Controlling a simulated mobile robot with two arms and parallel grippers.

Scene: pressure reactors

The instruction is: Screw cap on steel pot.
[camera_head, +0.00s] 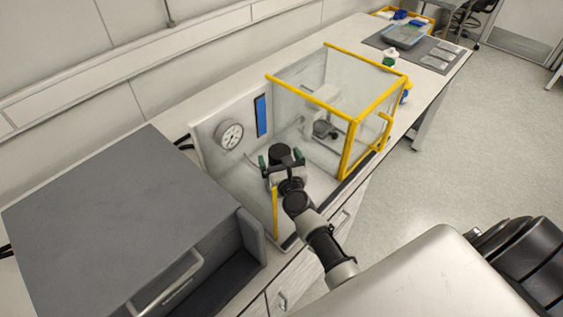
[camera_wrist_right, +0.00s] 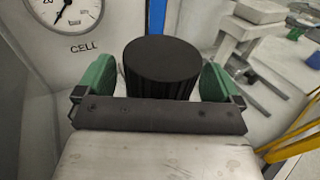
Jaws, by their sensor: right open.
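A black ribbed round cap (camera_head: 279,153) is in the reactor cell, in front of the gauge panel. In the right wrist view the cap (camera_wrist_right: 162,60) stands upright between the green finger pads of my right gripper (camera_wrist_right: 157,85). A gap shows on each side of it, so the jaws are open around it and not gripping. In the head view my right gripper (camera_head: 281,162) reaches in from the front with its fingers on either side of the cap. I cannot make out the steel pot; whatever is under the cap is hidden by the gripper. My left gripper is not in view.
A panel with a round gauge (camera_head: 229,135) stands behind the cap. A yellow-framed clear enclosure (camera_head: 350,140) is close on the right. A large grey box (camera_head: 110,220) fills the bench at left. A tray (camera_head: 403,36) lies at the far end.

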